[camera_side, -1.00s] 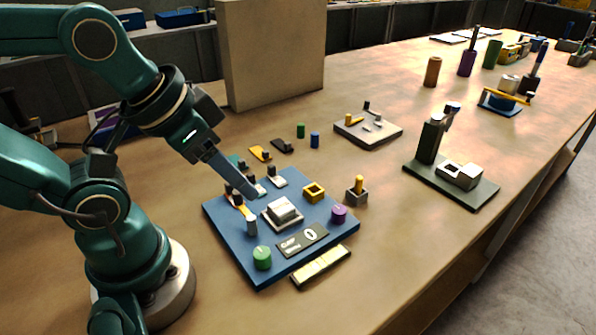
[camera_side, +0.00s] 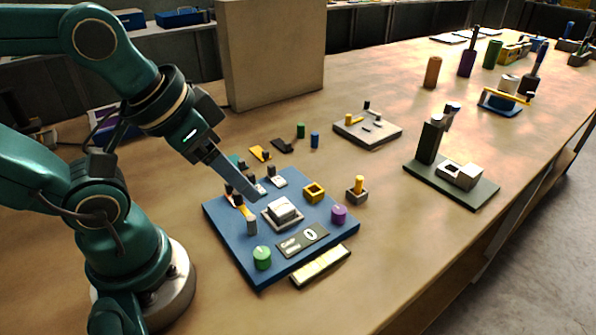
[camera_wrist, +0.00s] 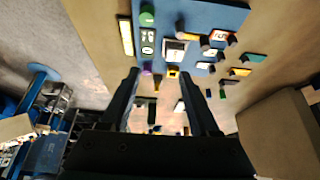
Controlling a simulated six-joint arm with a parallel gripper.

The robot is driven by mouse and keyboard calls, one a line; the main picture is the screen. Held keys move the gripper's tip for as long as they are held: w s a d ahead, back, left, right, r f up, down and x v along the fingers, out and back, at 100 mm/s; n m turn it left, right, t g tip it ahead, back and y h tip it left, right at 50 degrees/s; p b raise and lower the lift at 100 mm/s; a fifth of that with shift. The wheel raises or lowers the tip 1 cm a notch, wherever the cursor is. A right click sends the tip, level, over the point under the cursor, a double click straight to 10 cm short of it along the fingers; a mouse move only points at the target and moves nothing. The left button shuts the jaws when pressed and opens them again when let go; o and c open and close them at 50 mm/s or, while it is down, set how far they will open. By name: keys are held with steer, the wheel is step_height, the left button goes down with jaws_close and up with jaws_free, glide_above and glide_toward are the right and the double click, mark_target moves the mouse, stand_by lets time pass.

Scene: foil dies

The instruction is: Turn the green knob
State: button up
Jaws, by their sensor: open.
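The green knob (camera_side: 262,257) is a short upright cylinder at the front corner of the blue panel (camera_side: 228,222). In the wrist view the green knob (camera_wrist: 147,15) is near the top, left of centre, beyond my left finger. My gripper (camera_side: 254,197) hangs over the back left part of the panel, away from the green knob. In the wrist view my gripper (camera_wrist: 163,75) has two dark fingers spread apart with nothing held between them. The side view shows the fingers overlapping, and which way the knob is turned is too small to tell.
On the panel are a purple knob (camera_side: 339,213), a grey block (camera_side: 282,211), a yellow square ring (camera_side: 314,191) and a label plate (camera_side: 302,240). A yellow bar (camera_side: 321,266) lies along the panel's front edge. A large beige box (camera_side: 270,55) stands behind.

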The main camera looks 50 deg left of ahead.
steer(key=g, duration=0.5)
glide_above(262, 252)
step_height(262, 252, down, 7)
steer(key=shift+w+a+r, duration=0.1)
steer(key=shift+w, duration=0.05)
steer(key=shift+s+f+g, duration=0.25)
steer(key=shift+f+g, duration=0.05)
steer(key=shift+f, duration=2.6)
jaws_close()
